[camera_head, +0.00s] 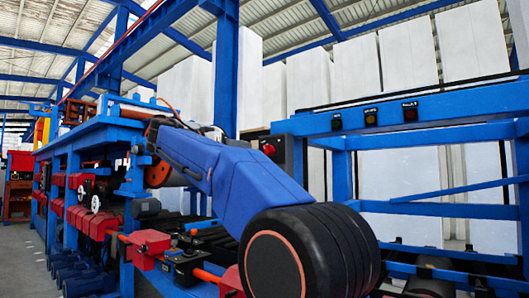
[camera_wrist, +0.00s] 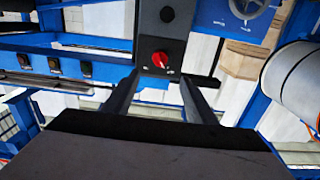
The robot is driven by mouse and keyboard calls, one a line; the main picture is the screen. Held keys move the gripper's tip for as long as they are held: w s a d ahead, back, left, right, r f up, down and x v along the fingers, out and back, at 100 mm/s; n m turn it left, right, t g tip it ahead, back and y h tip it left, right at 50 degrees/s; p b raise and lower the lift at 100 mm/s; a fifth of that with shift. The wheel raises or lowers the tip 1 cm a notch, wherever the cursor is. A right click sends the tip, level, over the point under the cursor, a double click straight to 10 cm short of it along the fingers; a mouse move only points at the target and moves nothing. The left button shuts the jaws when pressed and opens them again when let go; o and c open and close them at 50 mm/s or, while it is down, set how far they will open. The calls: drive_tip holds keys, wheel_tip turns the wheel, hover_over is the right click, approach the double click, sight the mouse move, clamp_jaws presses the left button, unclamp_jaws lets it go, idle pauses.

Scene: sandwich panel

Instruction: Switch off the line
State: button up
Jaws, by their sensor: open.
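A red rotary switch knob (camera_wrist: 160,60) sits on a black panel (camera_wrist: 165,28) in the wrist view. A pale mark shows on the knob, toward its lower right, and small unreadable labels lie beside it. My gripper (camera_wrist: 159,80) is open, with its two dark fingers pointing toward the panel and the knob between their tips in the picture. The fingers look apart from the knob and nothing is between them. In the head view the red knob (camera_head: 268,149) shows on a black box (camera_head: 291,152) on the blue frame, just beyond my blue arm. My gripper is hidden there.
A blue rail (camera_head: 420,108) carries several small buttons or lamps (camera_head: 371,117) right of the switch box. A handwheel (camera_wrist: 245,8) and a white roller (camera_wrist: 297,82) appear at right in the wrist view. White panels (camera_head: 382,65) stand behind.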

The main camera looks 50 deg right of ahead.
sight(266, 150)
drive_tip(key=d, duration=1)
drive_tip(key=w+d, duration=0.1)
drive_tip(key=d, duration=0.4)
drive_tip(key=shift+w+d, duration=0.1)
drive_tip(key=shift+d, duration=0.15)
drive_tip(key=c, duration=1.1)
